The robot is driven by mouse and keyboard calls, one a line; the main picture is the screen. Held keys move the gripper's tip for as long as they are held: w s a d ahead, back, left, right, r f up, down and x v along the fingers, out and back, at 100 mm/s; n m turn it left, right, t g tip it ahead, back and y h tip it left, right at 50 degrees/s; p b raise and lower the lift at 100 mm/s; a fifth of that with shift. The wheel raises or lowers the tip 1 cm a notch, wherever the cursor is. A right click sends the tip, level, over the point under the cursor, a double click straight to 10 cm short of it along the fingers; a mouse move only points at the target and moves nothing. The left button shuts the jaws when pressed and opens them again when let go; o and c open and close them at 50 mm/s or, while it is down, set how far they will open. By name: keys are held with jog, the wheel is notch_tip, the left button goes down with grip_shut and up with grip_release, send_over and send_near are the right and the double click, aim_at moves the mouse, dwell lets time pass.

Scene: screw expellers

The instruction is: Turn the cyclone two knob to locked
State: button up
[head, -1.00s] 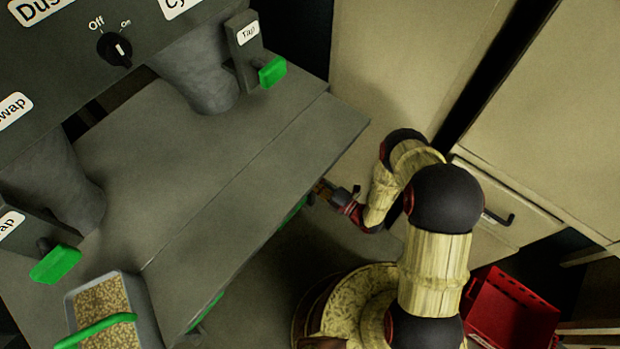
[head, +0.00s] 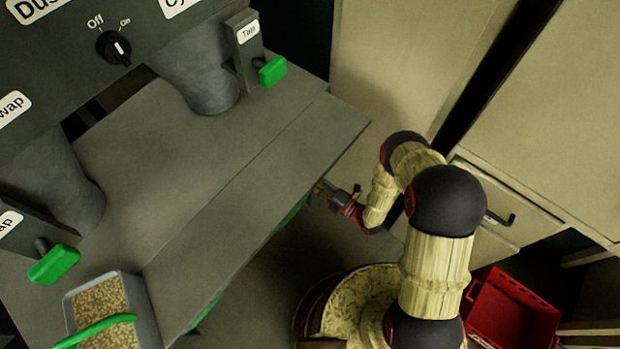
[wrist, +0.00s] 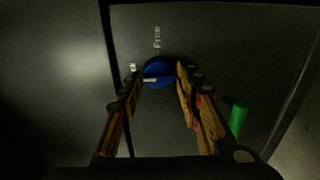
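A round blue knob (wrist: 158,74) is on a dark panel in the wrist view, with a white pointer mark towards its left side. The word "Free" stands above it; a second label (wrist: 132,67) at its left is too small and covered to read. My gripper (wrist: 160,72) is open, with one finger on each side of the knob. I cannot tell whether the fingertips touch it. In the head view my gripper (head: 324,190) is at the table's right edge, its tips partly hidden, and the blue knob is not visible.
A green handle (wrist: 239,118) is right of my gripper in the wrist view. The head view shows the grey machine table (head: 190,180), a black Off/On knob (head: 114,48), green tap handles (head: 272,71), a container of grain (head: 147,310) and a red crate (head: 515,312).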

jog(key=shift+o, duration=1.2)
jog(key=shift+d, duration=0.1)
jog(key=v, duration=1.1)
jog(key=shift+s+d, duration=0.3)
